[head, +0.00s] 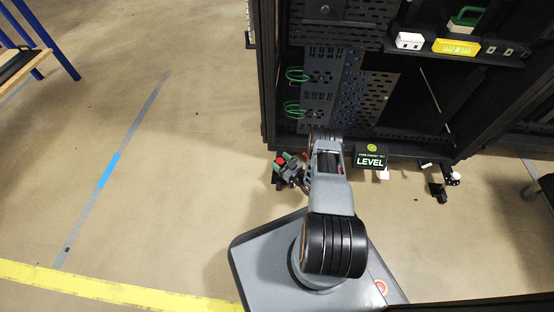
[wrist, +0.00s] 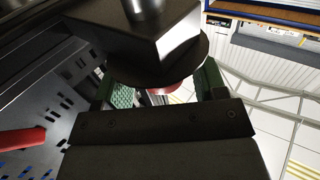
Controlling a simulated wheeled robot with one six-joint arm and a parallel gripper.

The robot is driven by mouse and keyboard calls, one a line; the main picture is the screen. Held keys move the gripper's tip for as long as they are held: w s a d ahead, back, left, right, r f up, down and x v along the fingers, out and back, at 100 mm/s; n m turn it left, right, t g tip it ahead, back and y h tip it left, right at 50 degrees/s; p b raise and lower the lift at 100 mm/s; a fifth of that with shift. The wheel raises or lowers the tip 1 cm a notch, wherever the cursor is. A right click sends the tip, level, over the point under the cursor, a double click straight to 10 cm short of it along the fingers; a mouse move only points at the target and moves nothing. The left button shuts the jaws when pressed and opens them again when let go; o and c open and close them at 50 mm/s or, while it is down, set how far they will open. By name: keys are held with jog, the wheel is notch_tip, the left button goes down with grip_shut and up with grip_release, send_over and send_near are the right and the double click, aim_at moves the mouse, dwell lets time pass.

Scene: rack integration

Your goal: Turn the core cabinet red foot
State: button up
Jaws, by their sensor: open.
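The core cabinet (head: 325,45) is a tall black rack at the top of the head view. Its red foot (head: 280,161) shows as a small red spot under the cabinet's near left corner, beside my gripper (head: 290,170). In the wrist view the red foot (wrist: 172,88) shows as a red rim under a wide black disc (wrist: 195,62). My gripper (wrist: 158,90) is open, with a green-padded finger on either side of the red foot. The gripper's dark body hides the lower part of the foot, and I cannot tell whether the fingers touch it.
A sign (head: 370,157) on the cabinet's lower front reads LEVEL. Another foot or caster (head: 440,190) stands under the right side. A shelf holds a white block (head: 409,40) and a yellow block (head: 456,47). The floor to the left is clear, with a blue-legged table (head: 40,45) beyond.

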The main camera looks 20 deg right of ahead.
jog(key=shift+w+a, duration=0.2)
jog(key=shift+a, duration=0.05)
jog(key=c, duration=0.9)
jog(key=shift+m+h, duration=0.3)
jog(key=shift+h, duration=0.2)
